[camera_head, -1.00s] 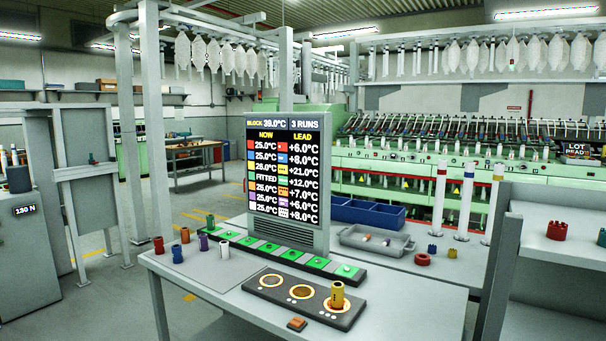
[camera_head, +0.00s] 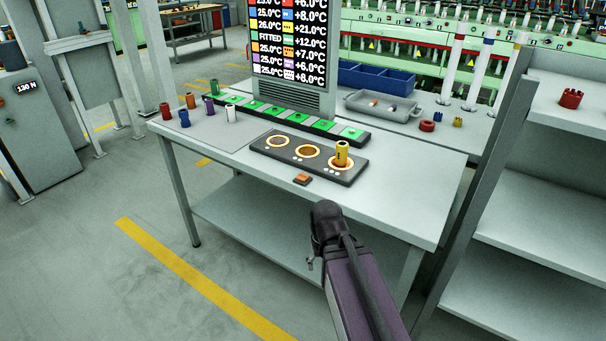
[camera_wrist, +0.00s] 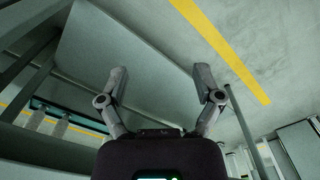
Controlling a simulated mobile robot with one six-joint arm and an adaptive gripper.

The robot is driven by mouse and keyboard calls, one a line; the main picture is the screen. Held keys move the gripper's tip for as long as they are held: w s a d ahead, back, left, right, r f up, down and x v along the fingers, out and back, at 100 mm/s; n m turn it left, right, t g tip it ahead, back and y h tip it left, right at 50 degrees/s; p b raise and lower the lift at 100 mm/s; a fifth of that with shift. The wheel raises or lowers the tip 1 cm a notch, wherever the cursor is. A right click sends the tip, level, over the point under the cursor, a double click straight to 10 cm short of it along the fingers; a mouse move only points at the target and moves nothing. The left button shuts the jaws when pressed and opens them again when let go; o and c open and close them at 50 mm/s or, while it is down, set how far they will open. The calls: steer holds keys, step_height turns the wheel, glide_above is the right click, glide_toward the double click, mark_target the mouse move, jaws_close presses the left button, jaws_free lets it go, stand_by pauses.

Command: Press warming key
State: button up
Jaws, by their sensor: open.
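A small orange-brown key (camera_head: 302,179) lies at the front edge of the workbench (camera_head: 215,152), just before a dark block with three ringed wells (camera_head: 262,149). I take it to be the warming key. A yellow cylinder (camera_head: 342,154) stands in the block's right well; the other two wells look empty. My arm reaches up from the bottom of the head view, its dark end in front of the bench and below the key. In the wrist view, my gripper (camera_wrist: 160,88) has its two fingers spread wide with nothing between them. The key does not show there.
A display (camera_head: 290,45) stands behind a strip with green pads (camera_head: 255,106). Several coloured cylinders stand at the bench's left. A grey tray (camera_head: 384,106) and blue bins (camera_head: 376,78) lie behind. Shelving (camera_head: 540,190) stands at right. Floor at left is open.

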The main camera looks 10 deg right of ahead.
steer(key=shift+w+r, duration=0.2)
steer(key=shift+r, duration=0.05)
steer(key=c, duration=0.7)
steer(key=shift+w+r+p, duration=0.25)
steer(key=shift+r+p, duration=0.05)
steer(key=shift+p, duration=0.2)
jaws_close()
steer(key=w+r+m+p, duration=0.9)
steer(key=w+r+p, duration=1.6)
steer(key=r+p, duration=0.1)
steer(key=shift+w+a+r, duration=0.15)
steer(key=shift+a, duration=0.05)
